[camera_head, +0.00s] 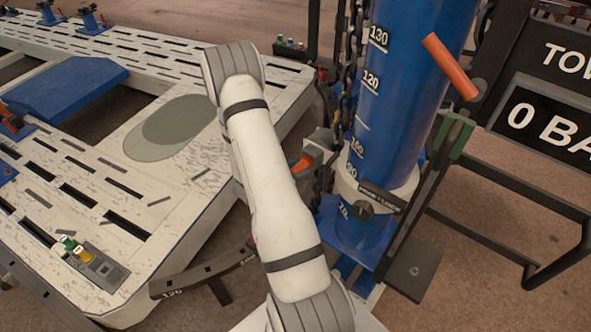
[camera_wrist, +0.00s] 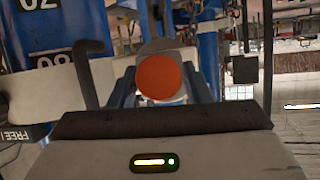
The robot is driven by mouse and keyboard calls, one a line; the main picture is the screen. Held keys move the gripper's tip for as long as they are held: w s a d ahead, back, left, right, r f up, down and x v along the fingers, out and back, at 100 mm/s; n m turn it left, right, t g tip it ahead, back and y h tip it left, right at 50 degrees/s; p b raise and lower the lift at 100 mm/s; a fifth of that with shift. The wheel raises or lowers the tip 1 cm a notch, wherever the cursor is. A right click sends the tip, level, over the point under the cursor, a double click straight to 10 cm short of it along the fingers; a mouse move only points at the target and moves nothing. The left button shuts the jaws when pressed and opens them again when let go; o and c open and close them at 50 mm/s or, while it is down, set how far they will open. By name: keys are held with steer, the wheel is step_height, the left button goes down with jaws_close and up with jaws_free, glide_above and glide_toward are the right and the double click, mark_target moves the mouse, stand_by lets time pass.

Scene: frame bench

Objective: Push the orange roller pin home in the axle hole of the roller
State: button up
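The orange roller pin (camera_wrist: 159,77) shows in the wrist view as a round end face, pointing at the camera. A grey rounded part, which may be the roller (camera_wrist: 165,46), is partly visible behind and above it. Dark blue pieces flank the pin; I cannot tell whether they are fingers or a bracket. How deep the pin sits in the hole is hidden. My gripper (camera_wrist: 160,122) shows as a dark padded edge and grey body below the pin; its opening is not clear. In the head view, my arm hides most of the gripper; a small orange part (camera_head: 303,163) shows beside the arm.
A blue column (camera_head: 410,90) with a number scale stands right of my arm, with a chain along its left side. An orange bar (camera_head: 450,66) sticks out near its top. A slotted white frame bench (camera_head: 180,215) fills the left. A black display stand (camera_head: 545,100) is at right.

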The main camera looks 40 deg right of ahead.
steer(key=c, duration=0.8)
steer(key=o, duration=1.2)
